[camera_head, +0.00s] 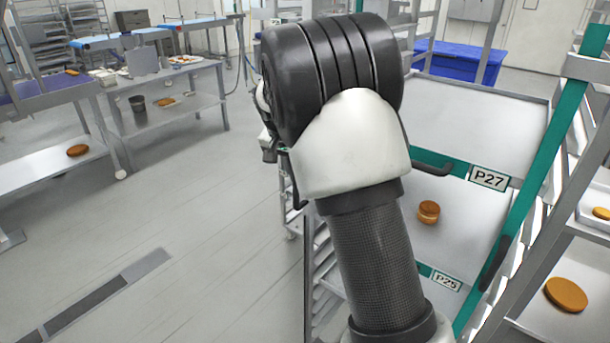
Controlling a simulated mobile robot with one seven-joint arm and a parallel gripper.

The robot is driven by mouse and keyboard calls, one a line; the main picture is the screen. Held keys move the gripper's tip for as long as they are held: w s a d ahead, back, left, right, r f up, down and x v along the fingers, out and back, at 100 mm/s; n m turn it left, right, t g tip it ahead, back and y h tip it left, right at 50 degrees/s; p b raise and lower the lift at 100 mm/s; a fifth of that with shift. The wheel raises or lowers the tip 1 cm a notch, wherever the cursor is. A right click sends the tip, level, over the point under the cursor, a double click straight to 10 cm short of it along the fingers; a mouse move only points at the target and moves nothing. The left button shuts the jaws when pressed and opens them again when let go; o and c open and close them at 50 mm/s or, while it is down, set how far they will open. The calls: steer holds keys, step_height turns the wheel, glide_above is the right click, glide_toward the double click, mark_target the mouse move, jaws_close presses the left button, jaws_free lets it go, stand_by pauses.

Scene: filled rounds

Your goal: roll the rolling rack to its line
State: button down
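A metal rack with green posts and trays stands right of centre. Its upper tray (490,115) is bare and carries the label P27 (489,179) on its green front bar. A tray below (465,225) holds a golden-brown round (428,211), and a label P25 (446,282) shows lower down. A black handle (436,168) sticks out beside the upper green bar. I cannot tell whether this is the rolling rack of the task. My arm covers the middle of the view and hides part of the rack. My gripper's fingers are not visible. I cannot pick out a line for the rack.
Another rack (570,210) with rounds stands at the right edge. Metal tables (165,108) with rounds and cups stand at the left and back left. A blue bin (460,63) is behind the rack. The grey floor (200,220) at left is open, with a dark grated strip (87,304).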

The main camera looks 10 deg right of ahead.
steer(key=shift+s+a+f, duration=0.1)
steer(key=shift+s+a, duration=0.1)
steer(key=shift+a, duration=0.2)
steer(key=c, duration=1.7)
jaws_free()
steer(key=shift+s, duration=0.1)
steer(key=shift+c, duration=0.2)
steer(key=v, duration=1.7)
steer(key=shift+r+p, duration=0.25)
steer(key=shift+p, duration=0.15)
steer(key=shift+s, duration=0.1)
